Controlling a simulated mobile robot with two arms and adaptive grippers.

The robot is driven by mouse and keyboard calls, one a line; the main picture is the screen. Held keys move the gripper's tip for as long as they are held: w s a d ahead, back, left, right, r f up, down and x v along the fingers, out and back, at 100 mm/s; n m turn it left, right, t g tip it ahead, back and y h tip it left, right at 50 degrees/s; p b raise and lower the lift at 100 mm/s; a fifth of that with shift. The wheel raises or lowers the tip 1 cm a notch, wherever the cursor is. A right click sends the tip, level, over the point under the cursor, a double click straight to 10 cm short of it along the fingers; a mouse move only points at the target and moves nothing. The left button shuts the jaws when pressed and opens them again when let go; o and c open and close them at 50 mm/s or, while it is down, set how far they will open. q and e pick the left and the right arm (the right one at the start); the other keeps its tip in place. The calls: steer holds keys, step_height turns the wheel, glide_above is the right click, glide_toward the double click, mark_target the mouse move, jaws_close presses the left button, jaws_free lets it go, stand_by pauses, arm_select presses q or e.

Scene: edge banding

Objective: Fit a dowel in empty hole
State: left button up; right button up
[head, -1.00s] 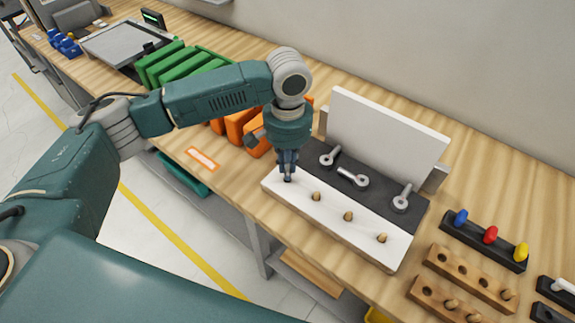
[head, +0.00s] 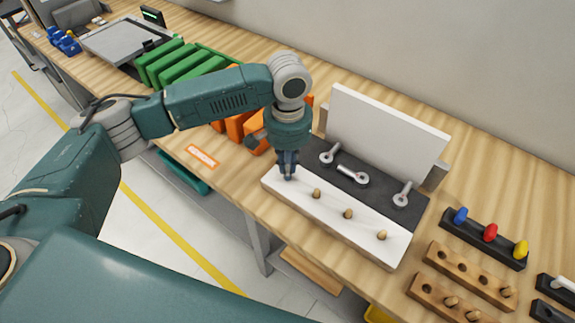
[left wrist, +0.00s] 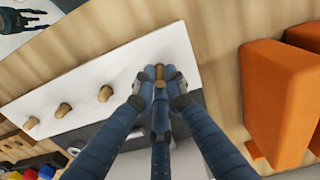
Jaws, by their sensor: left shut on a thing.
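A white-topped board (head: 332,204) lies on the bench, with several light wooden dowels standing up from it in a row, one of them near the middle (head: 348,214). My left gripper (head: 286,175) points down over the board's left end. It is shut on a wooden dowel, whose end shows between the fingertips in the left wrist view (left wrist: 160,74). The fingers hide the spot under that dowel, so I cannot tell whether it is in a hole. The other dowels (left wrist: 63,110) stand in a line to the left in that view.
Metal eye-ended parts (head: 353,176) lie on the dark strip behind, before an upright white panel (head: 388,135). Wooden racks (head: 468,276) with holes and dowels, and a black rack of coloured pegs (head: 484,240), sit right.

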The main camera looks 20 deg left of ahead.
arm_select(q)
steer(key=shift+f, duration=0.5)
stand_by(0.5)
steer(key=o, duration=0.8)
steer(key=shift+r+p, duration=2.55)
steer(key=shift+p, duration=0.65)
